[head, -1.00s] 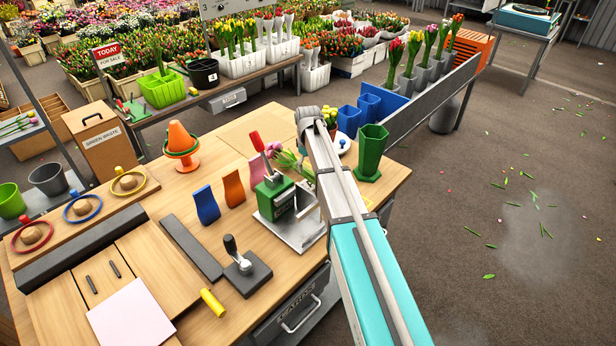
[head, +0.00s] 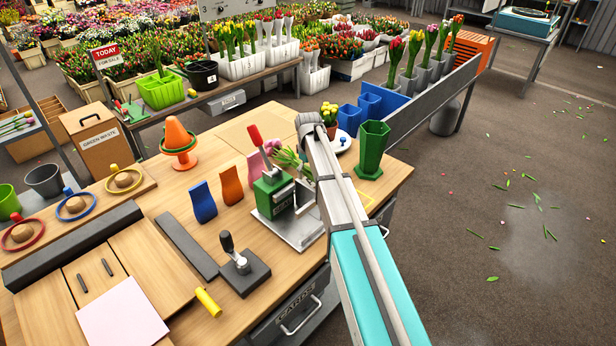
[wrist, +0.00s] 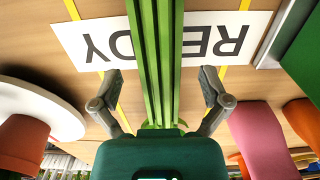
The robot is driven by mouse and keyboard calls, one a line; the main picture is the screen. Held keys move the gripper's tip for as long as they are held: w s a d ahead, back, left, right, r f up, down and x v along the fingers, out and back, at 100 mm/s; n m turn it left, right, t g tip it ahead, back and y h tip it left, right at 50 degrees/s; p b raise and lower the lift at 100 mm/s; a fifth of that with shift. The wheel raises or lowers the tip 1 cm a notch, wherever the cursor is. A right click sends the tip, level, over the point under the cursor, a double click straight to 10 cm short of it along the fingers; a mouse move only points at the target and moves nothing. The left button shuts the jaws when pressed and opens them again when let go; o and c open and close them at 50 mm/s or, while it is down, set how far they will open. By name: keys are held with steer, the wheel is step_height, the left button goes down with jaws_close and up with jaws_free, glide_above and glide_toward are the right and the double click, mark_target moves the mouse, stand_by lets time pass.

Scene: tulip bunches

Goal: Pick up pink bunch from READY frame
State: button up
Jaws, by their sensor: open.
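The pink bunch (head: 271,148) lies behind the green hand-lever tool in the head view, its leaves running right towards my arm. Its green stems (wrist: 157,60) fill the middle of the wrist view, above the white READY card (wrist: 78,45). My gripper (wrist: 158,98) is open, one finger on each side of the stems, with gaps showing between stems and fingers. The pink blooms are out of the wrist view. My arm hides the gripper in the head view. The yellow frame lines (wrist: 235,40) show beside the card.
The green lever tool (head: 272,192) stands just in front of the bunch. Pink (wrist: 262,140), orange (head: 231,186) and blue sleeves stand nearby. A potted yellow plant (head: 329,116), a white plate (head: 341,139) and a green vase (head: 373,148) are beyond and right of my arm.

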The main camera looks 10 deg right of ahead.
steer(key=shift+f, duration=0.5)
jaws_close()
stand_by(0.6)
